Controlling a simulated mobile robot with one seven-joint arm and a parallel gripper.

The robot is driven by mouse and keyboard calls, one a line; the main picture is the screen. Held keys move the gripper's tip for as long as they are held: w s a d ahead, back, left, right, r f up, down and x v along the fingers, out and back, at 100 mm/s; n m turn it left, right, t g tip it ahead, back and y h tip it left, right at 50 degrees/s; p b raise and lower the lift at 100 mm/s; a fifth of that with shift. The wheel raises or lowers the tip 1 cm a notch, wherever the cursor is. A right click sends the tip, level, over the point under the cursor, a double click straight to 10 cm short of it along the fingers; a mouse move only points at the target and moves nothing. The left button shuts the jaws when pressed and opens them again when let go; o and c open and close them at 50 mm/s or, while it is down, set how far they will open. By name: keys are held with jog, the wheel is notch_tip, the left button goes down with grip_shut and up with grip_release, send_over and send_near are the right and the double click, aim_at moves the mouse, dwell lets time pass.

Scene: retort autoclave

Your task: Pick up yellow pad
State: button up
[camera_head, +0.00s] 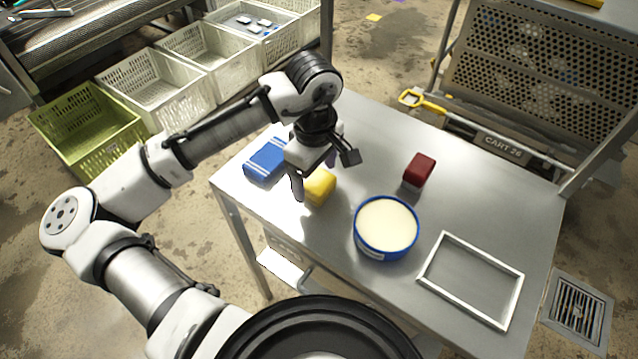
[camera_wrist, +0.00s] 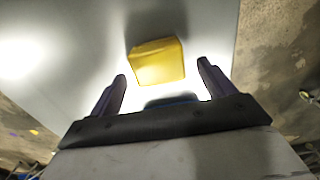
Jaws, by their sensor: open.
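A yellow pad (camera_head: 320,187), block-shaped, sits on the metal table (camera_head: 480,210) near its front left side. My gripper (camera_head: 312,188) is above the table close by the pad, pointing down. In the wrist view the pad (camera_wrist: 158,61) lies just ahead of my gripper (camera_wrist: 161,75), roughly between the lines of its two open fingers. The fingers hold nothing. In the head view my gripper hides part of the table behind the pad.
A blue striped cloth or pack (camera_head: 265,160) lies left of the pad. A blue-rimmed tub with cream contents (camera_head: 386,226) stands to its right. A dark red block (camera_head: 419,171) and a white rectangular frame (camera_head: 429,267) are further right. Crates (camera_head: 88,125) stand on the floor.

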aim_at(315, 179)
notch_tip(315, 179, down, 2)
jog(key=c, duration=1.1)
jog(key=shift+o, duration=0.2)
jog(key=shift+r, duration=0.15)
notch_tip(315, 179, up, 20)
